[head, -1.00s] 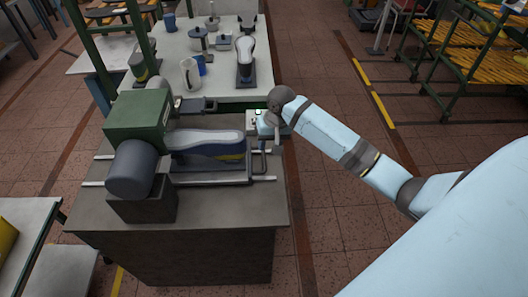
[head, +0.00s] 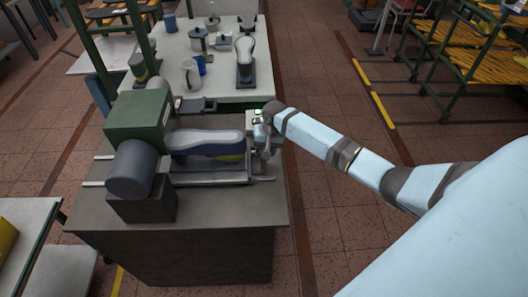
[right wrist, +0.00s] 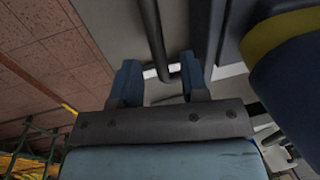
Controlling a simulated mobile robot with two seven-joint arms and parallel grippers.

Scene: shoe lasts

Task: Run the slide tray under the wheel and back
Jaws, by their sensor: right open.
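The slide tray (head: 212,179) is a grey plate on light rails beside the green machine (head: 140,113). A blue-grey shoe last with a pale top (head: 205,142) lies along it. A dark grey cylinder (head: 130,168) sits at the machine's front; I cannot tell whether it is the wheel. My right gripper (head: 263,150) is at the tray's right end. In the right wrist view, the open blue fingers (right wrist: 160,78) stand either side of the end of a dark handle bar (right wrist: 155,40), with gaps showing. The last (right wrist: 290,65) is at right there. My left gripper is out of view.
A pale table (head: 222,90) behind the machine carries a mug (head: 190,74), another shoe last on a stand (head: 245,60) and other items. The machine bench's front top (head: 215,210) is clear. Tiled floor lies open to the right.

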